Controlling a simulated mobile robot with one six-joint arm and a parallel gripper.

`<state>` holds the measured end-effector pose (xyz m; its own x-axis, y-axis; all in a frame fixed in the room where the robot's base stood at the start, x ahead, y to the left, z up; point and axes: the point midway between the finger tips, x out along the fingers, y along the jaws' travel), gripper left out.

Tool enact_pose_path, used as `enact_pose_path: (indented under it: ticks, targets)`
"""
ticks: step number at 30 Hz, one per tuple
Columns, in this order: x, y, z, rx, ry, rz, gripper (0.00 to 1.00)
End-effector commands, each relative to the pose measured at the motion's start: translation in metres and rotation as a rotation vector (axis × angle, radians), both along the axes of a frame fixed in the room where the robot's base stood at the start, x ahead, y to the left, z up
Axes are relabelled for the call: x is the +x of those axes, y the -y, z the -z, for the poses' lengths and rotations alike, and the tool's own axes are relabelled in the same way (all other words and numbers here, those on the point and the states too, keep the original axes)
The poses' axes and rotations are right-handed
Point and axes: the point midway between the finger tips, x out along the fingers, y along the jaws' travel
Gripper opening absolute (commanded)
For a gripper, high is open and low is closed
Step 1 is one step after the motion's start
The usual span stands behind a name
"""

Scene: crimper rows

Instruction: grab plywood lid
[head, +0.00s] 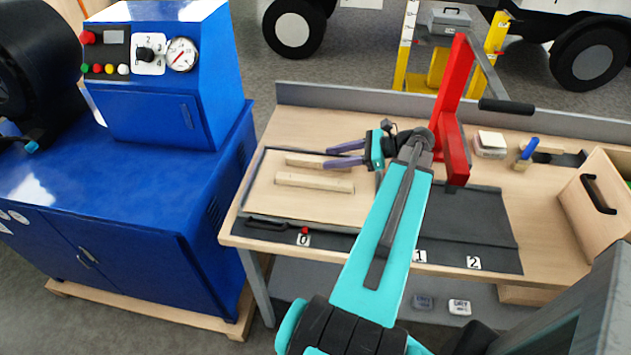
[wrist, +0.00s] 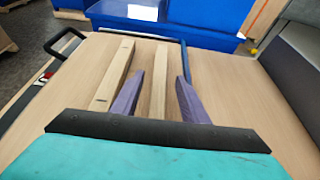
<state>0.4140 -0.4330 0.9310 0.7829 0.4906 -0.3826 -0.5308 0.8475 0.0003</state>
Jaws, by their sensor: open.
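The plywood lid (head: 275,200) is a pale flat panel on the left part of the workbench, with two battens on its top. The near batten (head: 313,182) also shows at left in the wrist view (wrist: 115,72). The far batten (head: 303,160) shows in the wrist view (wrist: 161,65) between the two purple fingers. My gripper (head: 328,158) is open and reaches over the lid from the right; it also shows in the wrist view (wrist: 163,78). The fingers lie either side of the far batten, with gaps. I cannot tell how far above the panel the tips are.
A black handle (head: 265,224) lies along the bench's front edge near label 0. A red upright stand (head: 453,130) rises beside my arm. A wooden box (head: 595,205) stands at right. A blue machine cabinet (head: 150,180) stands left of the bench, across a gap.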

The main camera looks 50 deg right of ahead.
Motion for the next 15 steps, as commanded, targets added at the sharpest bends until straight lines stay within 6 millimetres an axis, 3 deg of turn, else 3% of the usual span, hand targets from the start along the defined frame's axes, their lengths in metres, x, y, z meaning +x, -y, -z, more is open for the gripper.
enact_pose_path:
  ticks: [9,15]
  targets:
    - [0.001,-0.001,0.0,0.0,0.0,0.001,0.41]
    - [0.014,-0.01,0.004,0.002,0.0,-0.001,0.41]
